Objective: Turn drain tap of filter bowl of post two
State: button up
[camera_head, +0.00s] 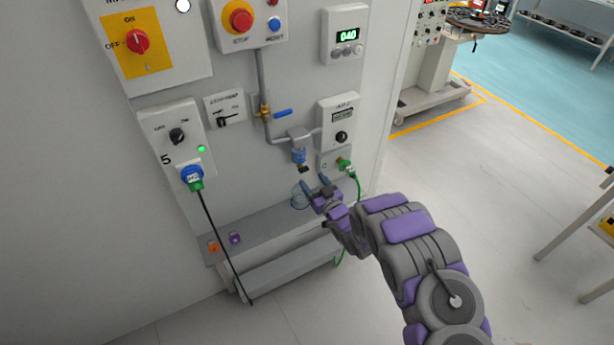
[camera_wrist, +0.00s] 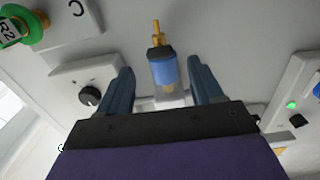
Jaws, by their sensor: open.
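The filter bowl (camera_head: 299,156) is a small blue cup hanging from grey pipework on the wall panel. In the wrist view the filter bowl (camera_wrist: 165,72) shows blue with a dark collar, and a brass drain tap (camera_wrist: 156,30) sticks out of its end. My gripper (camera_head: 316,184) is open and empty, just below and to the right of the bowl in the head view. In the wrist view my gripper (camera_wrist: 160,66) has one finger on each side of the bowl in the picture; I see no contact. The tap's handle is hard to make out.
A blue-handled valve (camera_head: 282,113), a knob box (camera_head: 341,130) and a green plug with cable (camera_head: 344,164) are close by. A black cable (camera_head: 222,243) hangs at left.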

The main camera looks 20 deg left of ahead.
aim_at(305, 172)
jog(key=shift+b+x, duration=0.5)
jog(key=shift+x, duration=1.95)
jog(key=shift+c, duration=0.2)
jog(key=c, duration=1)
